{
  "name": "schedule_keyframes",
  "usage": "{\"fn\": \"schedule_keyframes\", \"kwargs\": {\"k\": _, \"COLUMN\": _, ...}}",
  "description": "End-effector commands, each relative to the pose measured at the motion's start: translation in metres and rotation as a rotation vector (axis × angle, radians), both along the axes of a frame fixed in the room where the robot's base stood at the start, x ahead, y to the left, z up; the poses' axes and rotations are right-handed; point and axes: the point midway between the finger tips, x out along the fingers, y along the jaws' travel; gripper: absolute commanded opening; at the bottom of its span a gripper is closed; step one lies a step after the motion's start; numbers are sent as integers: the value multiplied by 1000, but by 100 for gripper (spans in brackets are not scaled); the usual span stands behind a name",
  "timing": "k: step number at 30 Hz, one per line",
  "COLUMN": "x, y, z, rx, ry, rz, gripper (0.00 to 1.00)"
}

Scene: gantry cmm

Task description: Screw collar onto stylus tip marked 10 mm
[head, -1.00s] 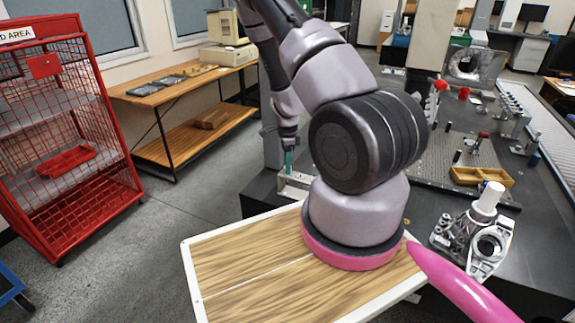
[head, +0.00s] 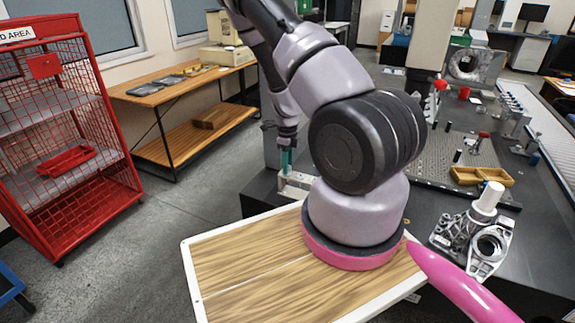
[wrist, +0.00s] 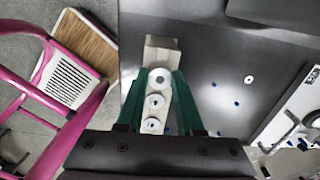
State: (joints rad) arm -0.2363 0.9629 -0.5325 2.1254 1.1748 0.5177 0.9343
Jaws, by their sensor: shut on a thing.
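My gripper (wrist: 160,78), with two green fingers, points down over a pale rack (wrist: 163,50) in the wrist view. Two similar round pieces (wrist: 155,101) sit in a row between the fingers and my palm. In the head view my gripper (head: 287,160) is just above the rack (head: 296,181) on the dark table edge. The stylus tips, any 10 mm mark, and whether the collar touches a tip cannot be made out.
A metal fixture (head: 475,235), a yellow tray (head: 482,176) and a perforated plate stand farther right. A red cage (head: 65,130) is at left.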

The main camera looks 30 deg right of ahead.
Motion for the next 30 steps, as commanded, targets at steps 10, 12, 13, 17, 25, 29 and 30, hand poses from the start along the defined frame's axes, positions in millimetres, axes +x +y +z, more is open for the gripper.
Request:
{"fn": "schedule_keyframes", "kwargs": {"k": 10, "x": 0, "y": 1, "z": -1, "rx": 0, "ry": 2, "rz": -376, "gripper": 0}}
{"fn": "schedule_keyframes", "kwargs": {"k": 12, "x": 0, "y": 1, "z": -1, "rx": 0, "ry": 2, "rz": -380, "gripper": 0}}
{"fn": "schedule_keyframes", "kwargs": {"k": 13, "x": 0, "y": 1, "z": -1, "rx": 0, "ry": 2, "rz": -379, "gripper": 0}}
{"fn": "schedule_keyframes", "kwargs": {"k": 17, "x": 0, "y": 1, "z": -1, "rx": 0, "ry": 2, "rz": -378, "gripper": 0}}
{"fn": "schedule_keyframes", "kwargs": {"k": 25, "x": -1, "y": 1, "z": -2, "rx": -2, "ry": 3, "rz": -669, "gripper": 0}}
{"fn": "schedule_keyframes", "kwargs": {"k": 29, "x": -1, "y": 1, "z": -2, "rx": 0, "ry": 3, "rz": -801, "gripper": 0}}
{"fn": "schedule_keyframes", "kwargs": {"k": 30, "x": -1, "y": 1, "z": -2, "rx": 0, "ry": 3, "rz": -818, "gripper": 0}}
